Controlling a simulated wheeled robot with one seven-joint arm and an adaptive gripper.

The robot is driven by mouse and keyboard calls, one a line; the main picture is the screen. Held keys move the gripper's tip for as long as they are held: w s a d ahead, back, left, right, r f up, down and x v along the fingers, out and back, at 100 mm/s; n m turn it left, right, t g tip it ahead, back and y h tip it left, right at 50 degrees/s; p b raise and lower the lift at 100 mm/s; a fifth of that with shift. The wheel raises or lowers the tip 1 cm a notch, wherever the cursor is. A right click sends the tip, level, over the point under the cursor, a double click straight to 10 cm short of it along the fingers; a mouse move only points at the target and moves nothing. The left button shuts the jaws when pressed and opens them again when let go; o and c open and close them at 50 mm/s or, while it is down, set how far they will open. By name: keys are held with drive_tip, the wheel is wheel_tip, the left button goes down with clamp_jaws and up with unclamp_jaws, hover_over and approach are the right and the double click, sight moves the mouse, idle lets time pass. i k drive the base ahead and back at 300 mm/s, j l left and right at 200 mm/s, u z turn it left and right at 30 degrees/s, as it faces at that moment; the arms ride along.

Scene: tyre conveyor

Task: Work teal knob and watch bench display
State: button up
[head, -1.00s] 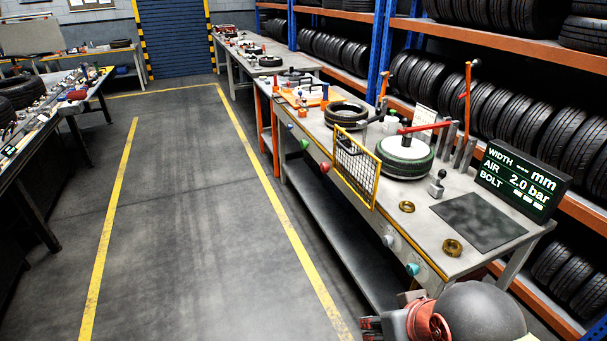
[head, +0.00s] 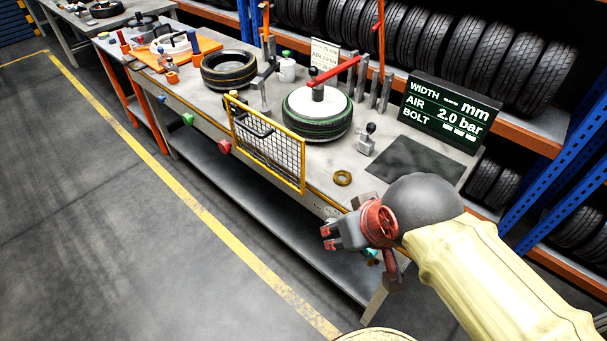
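The teal knob (head: 372,257) is on the front edge of the bench (head: 318,172), mostly hidden behind my wrist and gripper. My gripper (head: 327,238) is in front of the bench edge, pointing left, just left of the knob in the picture and apart from the wire guard. Its fingers are small and seen at an angle, so I cannot tell whether it is open or shut. Nothing shows in it. The bench display (head: 445,110) stands at the back right and reads WIDTH with dashes mm, AIR 2.0 bar, and BOLT with several pale blocks.
A yellow-framed wire guard (head: 268,150) stands at the front edge. A tyre with a white disc (head: 318,110) and red lever, a small lever block (head: 367,140), a brass ring (head: 343,178) and a dark mat (head: 415,160) lie behind. Red (head: 224,147) and green (head: 188,119) knobs sit further left.

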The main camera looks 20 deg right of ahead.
sight(369, 253)
drive_tip(key=k+l+z, duration=0.7)
drive_tip(key=j, duration=0.1)
